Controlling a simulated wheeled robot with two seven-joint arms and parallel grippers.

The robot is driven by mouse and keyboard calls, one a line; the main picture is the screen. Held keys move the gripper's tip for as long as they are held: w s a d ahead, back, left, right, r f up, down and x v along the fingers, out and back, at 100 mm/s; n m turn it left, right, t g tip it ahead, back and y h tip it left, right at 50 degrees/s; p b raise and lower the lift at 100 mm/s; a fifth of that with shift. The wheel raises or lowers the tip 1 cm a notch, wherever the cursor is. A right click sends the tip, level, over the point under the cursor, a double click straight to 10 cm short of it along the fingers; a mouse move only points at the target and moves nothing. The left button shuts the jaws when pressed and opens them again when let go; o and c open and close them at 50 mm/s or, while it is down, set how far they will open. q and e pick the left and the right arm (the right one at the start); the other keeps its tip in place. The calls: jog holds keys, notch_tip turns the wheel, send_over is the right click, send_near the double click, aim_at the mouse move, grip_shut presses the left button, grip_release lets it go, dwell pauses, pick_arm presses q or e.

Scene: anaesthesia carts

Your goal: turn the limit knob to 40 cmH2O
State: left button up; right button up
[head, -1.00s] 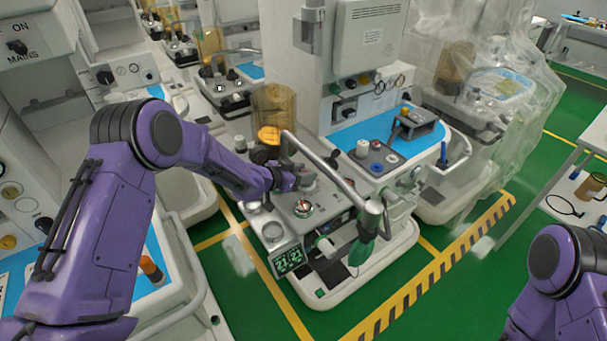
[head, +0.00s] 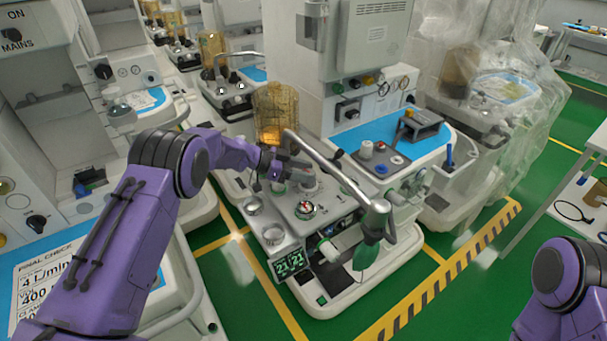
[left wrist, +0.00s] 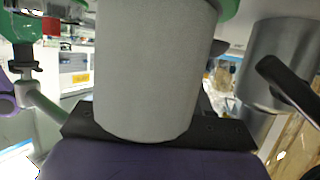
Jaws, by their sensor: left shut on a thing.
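My left gripper (head: 288,166) reaches over the top panel of the middle cart (head: 270,238) from the left. In the left wrist view a large grey cylindrical knob (left wrist: 155,70) fills the middle, right in front of the dark gripper body (left wrist: 160,132). The gripper is shut on this knob, which I take to be the limit knob. No scale or pointer for it is readable. A round dial gauge with a red mark (head: 305,209) sits just in front of the gripper. My right gripper is out of view; only its arm shows at lower right.
A silver tube (head: 335,170) slants across the panel close to the gripper, ending above a green bag (head: 366,255). An amber canister (head: 276,115) stands behind. A green digital display (head: 289,263) is on the cart's front. Another grey cylinder (left wrist: 280,60) is close by in the wrist view.

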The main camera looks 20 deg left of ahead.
pick_arm(q)
jog(key=shift+d+f, duration=0.1)
dwell(0.3)
jog(key=o, duration=1.1)
jog(key=shift+c, duration=0.2)
jog(key=shift+w+d, duration=0.1)
